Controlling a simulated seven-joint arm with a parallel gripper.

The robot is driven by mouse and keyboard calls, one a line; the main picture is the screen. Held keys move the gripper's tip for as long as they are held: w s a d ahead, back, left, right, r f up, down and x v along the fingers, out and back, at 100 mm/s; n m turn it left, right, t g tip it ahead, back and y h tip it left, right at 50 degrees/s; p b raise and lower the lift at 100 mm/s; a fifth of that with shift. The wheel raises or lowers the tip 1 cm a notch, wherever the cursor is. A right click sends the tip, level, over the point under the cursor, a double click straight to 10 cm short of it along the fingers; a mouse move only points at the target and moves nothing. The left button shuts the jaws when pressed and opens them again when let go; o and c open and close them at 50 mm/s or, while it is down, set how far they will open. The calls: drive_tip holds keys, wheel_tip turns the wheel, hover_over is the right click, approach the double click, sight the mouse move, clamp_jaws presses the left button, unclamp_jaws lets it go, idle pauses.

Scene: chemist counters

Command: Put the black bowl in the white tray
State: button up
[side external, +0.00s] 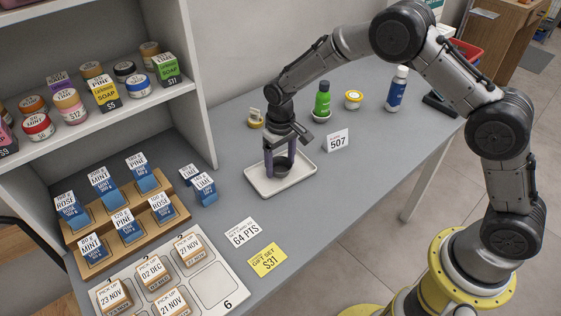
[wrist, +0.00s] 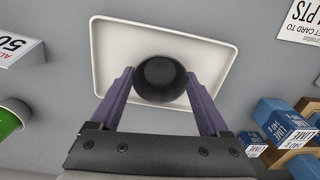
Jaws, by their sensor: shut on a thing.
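The black bowl (side external: 283,169) is between the two purple fingers of my gripper (side external: 280,172), which is shut on it. In the wrist view the bowl (wrist: 160,82) is seen from above, upright and apparently empty, with a fingertip at each side. The white tray (side external: 256,187) lies on the grey counter directly under the gripper. The bowl is over the tray's floor, inside its rim, at or just above the surface; I cannot tell whether it touches. The tray (wrist: 112,45) also fills the middle of the wrist view.
Blue boxes (side external: 204,190) and a wooden rack (side external: 128,235) stand left.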

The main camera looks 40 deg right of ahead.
sight(281, 171)
drive_tip(key=shift+f, duration=0.1)
drive_tip(key=o, duration=1.2)
drive_tip(key=s+d+r+t, duration=0.1)
drive_tip(key=s+r, duration=0.1)
drive_tip(key=r, duration=0.8)
drive_tip(key=s+d+r, duration=0.1)
drive_tip(key=s+r, duration=0.1)
drive_tip(key=r, duration=0.7)
drive_tip(key=s+d+r+t, duration=0.2)
drive_tip(key=s+d+r, duration=0.2)
drive_tip(key=s+r, duration=0.45)
drive_tip(key=s+d+f+t, duration=0.1)
drive_tip(key=s, duration=0.8)
drive_tip(key=s+d+f+t, duration=0.1)
drive_tip(key=s+d, duration=0.1)
drive_tip(key=s, duration=0.8)
drive_tip(key=shift+s+f+t, duration=0.3)
drive_tip(key=shift+f, duration=0.05)
